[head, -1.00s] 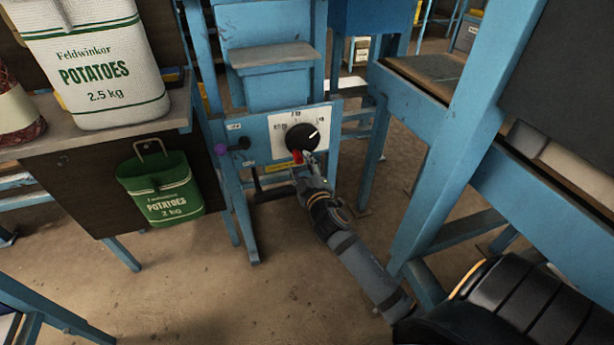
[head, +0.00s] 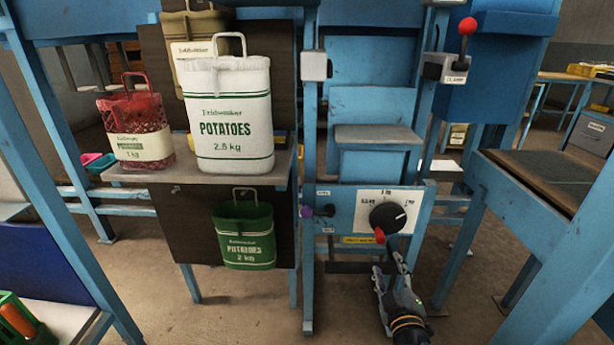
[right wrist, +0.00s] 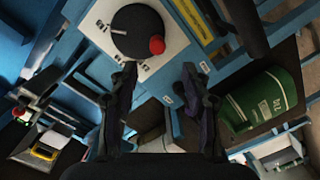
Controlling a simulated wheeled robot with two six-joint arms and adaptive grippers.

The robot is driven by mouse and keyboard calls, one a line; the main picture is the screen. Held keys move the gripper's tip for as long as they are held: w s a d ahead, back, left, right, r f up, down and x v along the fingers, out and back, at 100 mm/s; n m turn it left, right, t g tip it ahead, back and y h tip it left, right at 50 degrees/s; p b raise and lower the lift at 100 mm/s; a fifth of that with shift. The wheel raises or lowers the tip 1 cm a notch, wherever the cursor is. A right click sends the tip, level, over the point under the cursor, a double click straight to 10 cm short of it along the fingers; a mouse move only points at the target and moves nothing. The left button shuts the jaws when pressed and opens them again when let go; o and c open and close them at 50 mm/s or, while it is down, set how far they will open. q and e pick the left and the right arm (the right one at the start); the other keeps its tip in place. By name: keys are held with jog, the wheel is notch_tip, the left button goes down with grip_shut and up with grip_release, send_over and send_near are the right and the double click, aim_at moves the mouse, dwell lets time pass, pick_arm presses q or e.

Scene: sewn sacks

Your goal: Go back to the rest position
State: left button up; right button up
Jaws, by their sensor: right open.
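My right gripper (head: 391,275) is open and empty, just below and in front of the black dial (head: 388,217) with its red knob (head: 379,236). In the right wrist view the two fingers of the right gripper (right wrist: 160,95) stand apart with nothing between them. The dial (right wrist: 136,30) is beyond the fingertips there, apart from them. The dial sits on a white scale plate on the blue machine frame; the small scale marks are hard to read. My left gripper is out of view.
A white potato sack (head: 229,115) and a red net sack (head: 135,130) stand on the shelf (head: 190,176). A green sack (head: 245,236) hangs below. A red-knobbed lever (head: 467,27) is at upper right. A blue table leg (head: 560,265) stands right of my arm.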

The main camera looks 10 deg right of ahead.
jog(key=s+a+f+m+g+y, duration=0.3)
jog(key=s+a+f+g, duration=0.15)
jog(key=s+f, duration=0.4)
jog(key=s+a+f+m+g+y, duration=0.2)
jog(key=s+a+f+m+g, duration=0.3)
jog(key=f, duration=0.6)
pick_arm(q)
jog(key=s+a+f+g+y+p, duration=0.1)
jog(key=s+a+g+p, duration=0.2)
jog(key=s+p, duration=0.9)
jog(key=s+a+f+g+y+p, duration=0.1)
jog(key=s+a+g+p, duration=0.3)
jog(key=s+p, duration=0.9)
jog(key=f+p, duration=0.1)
jog(key=p, duration=0.9)
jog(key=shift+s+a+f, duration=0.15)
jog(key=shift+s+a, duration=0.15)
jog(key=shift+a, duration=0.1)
pick_arm(e)
jog(key=s+d+f+g, duration=0.1)
jog(key=s+d+g, duration=0.2)
jog(key=s, duration=1)
jog(key=s+d+f+n+g+h, duration=0.1)
jog(key=s+d+g, duration=0.2)
jog(key=s, duration=1)
jog(key=shift+d+f+n+h, duration=0.3)
jog(key=shift+d+f, duration=0.05)
jog(key=shift+d, duration=0.75)
